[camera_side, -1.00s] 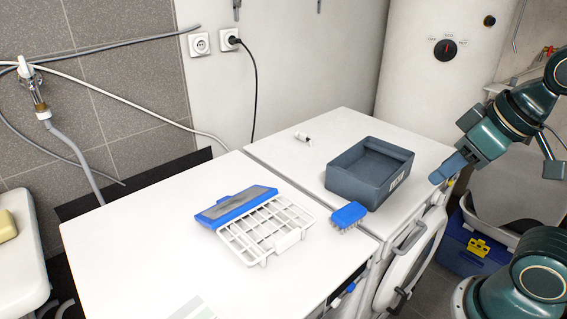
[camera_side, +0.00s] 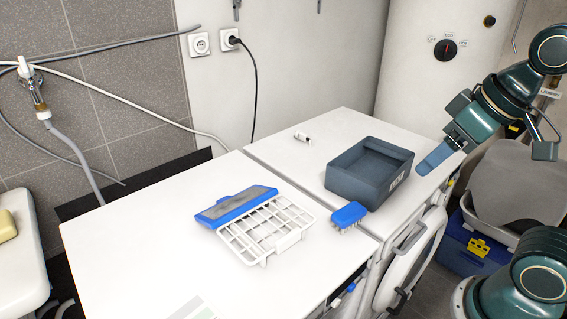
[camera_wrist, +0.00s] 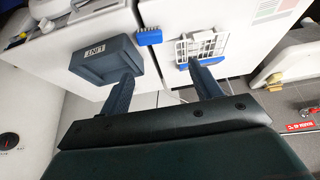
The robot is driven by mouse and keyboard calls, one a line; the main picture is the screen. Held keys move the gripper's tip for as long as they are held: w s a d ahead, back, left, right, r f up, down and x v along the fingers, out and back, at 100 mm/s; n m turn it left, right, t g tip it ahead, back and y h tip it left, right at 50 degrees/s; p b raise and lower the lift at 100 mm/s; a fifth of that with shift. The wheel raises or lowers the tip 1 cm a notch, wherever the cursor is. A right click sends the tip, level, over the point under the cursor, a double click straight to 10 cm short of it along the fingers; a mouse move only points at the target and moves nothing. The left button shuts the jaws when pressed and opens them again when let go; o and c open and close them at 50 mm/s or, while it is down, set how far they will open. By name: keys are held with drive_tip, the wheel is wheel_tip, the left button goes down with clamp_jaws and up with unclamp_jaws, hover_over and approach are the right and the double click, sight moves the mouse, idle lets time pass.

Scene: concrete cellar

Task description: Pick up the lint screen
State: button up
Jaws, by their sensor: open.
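The lint screen (camera_side: 236,206), a blue frame around grey mesh, lies on the white machine top at the left, against the far edge of a white grid rack (camera_side: 268,232). I cannot tell whether it rests on the rack or beside it. In the wrist view the rack (camera_wrist: 196,47) shows beyond my right finger, with a strip of the screen's blue frame (camera_wrist: 212,61) partly hidden by that finger. My gripper (camera_side: 430,163) is open and empty, in the air right of the dark bin, well away from the screen. In the wrist view its fingers (camera_wrist: 162,68) stand wide apart.
An open dark bin (camera_side: 345,183), labelled LINT in the wrist view (camera_wrist: 93,52), stands between my gripper and the screen. A blue brush (camera_side: 349,215) lies near the bin. A small white item (camera_side: 302,137) lies at the back. The top left of the rack is clear.

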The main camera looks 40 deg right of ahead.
drive_tip(key=w+a+r+g, duration=0.1)
drive_tip(key=w+r, duration=0.2)
drive_tip(key=w, duration=0.4)
drive_tip(key=w+a+r, duration=0.1)
drive_tip(key=w+r, duration=0.2)
drive_tip(key=w, duration=0.5)
drive_tip(key=g, duration=0.4)
hover_over(224, 198)
wheel_tip(224, 198, down, 25)
drive_tip(key=shift+d+f, duration=0.1)
drive_tip(key=shift+f, duration=4.25)
